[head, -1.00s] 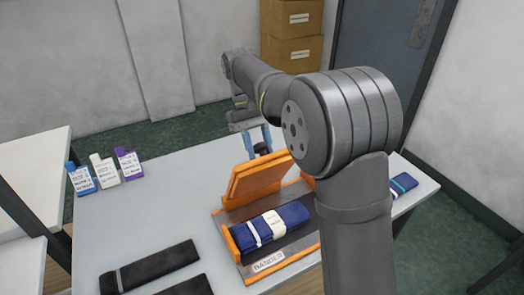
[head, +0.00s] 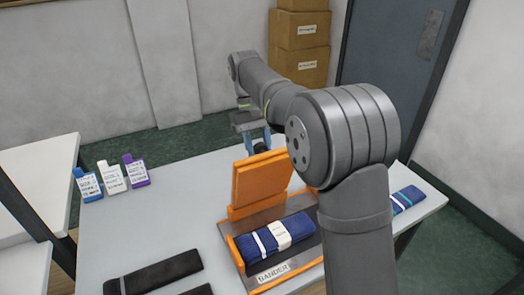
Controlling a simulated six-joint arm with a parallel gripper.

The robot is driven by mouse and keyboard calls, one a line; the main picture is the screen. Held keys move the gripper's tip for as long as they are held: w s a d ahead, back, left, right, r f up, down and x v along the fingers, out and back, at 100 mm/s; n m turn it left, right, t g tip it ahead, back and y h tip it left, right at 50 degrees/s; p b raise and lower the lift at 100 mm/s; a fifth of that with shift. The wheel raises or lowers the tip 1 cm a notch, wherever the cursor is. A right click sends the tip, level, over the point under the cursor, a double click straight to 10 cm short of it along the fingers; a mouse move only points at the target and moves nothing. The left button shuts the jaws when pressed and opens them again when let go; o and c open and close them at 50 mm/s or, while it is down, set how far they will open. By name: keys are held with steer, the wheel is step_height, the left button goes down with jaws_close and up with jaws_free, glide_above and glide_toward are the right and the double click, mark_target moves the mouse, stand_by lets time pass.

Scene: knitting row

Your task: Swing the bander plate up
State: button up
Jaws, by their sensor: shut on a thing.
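The orange bander plate (head: 262,182) stands nearly upright at the back of the bander, hinged above its grey bed (head: 248,228). A blue knitted bundle with a white band (head: 276,236) lies in the bander in front of the plate. My gripper (head: 258,137) reaches down behind the plate, its blue fingers shut on the dark knob (head: 261,147) on the plate's back. The lower fingertips and part of the knob are hidden by the plate. My arm hides the bander's right side.
Dark folded knits (head: 155,272) lie at the front left. Another blue banded bundle (head: 406,199) lies at the right. Cardboard boxes (head: 300,45) are stacked behind the table.

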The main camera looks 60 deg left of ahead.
steer(key=shift+a, duration=0.4)
steer(key=shift+a+f, duration=0.15)
steer(key=shift+a, duration=0.7)
steer(key=shift+a+f, duration=0.1)
steer(key=shift+a, duration=0.7)
steer(key=shift+a, duration=0.1)
steer(key=shift+a+f+y, duration=0.25)
steer(key=shift+a+y, duration=0.15)
steer(key=shift+a, duration=0.35)
steer(key=shift+a+f+y, duration=0.2)
steer(key=shift+a+y, duration=0.2)
steer(key=shift+a, duration=0.35)
steer(key=shift+c, duration=0.2)
steer(key=shift+a+f, duration=0.1)
